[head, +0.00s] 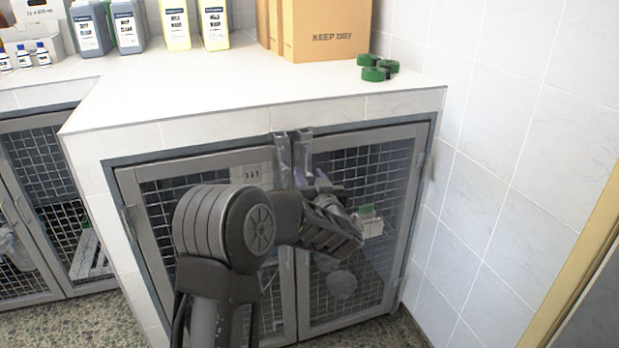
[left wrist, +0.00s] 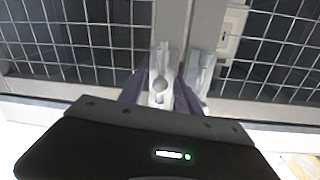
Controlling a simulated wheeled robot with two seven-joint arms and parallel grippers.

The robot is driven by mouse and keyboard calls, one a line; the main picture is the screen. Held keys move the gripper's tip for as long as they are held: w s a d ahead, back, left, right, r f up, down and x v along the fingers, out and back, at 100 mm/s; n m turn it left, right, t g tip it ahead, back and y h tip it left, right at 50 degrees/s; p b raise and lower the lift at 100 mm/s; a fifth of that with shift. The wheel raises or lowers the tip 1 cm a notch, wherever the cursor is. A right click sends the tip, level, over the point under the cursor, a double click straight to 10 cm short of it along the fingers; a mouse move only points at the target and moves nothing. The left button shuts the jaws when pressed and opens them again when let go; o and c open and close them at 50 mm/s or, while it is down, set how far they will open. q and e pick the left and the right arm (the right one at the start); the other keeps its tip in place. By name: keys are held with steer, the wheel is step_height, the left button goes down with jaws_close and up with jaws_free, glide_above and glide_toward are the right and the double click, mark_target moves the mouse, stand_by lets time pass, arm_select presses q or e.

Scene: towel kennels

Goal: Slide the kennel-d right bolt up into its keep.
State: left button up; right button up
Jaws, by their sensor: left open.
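The two-door kennel (head: 360,185) under the counter has two grey metal bolts side by side at the top where its doors meet. The right bolt (head: 304,150) stands upright by the top frame. The left bolt (head: 282,158) is just beside it. The left wrist view is turned over, so the right bolt (left wrist: 160,62) shows on the left there, with a round knob (left wrist: 160,86). My left gripper (head: 311,180) is open, and its purple fingers (left wrist: 161,92) stand on either side of that knob; contact cannot be told. My right gripper is out of view.
Wire-mesh doors surround the bolts, and a small pale plate (head: 252,173) hangs left of them. The white counter (head: 210,100) juts above, with bottles, a cardboard box (head: 325,28) and green rolls (head: 376,68). A tiled wall (head: 500,150) closes the right side.

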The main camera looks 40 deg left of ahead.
arm_select(q)
steer(key=shift+c, duration=0.4)
jaws_close()
stand_by(0.9)
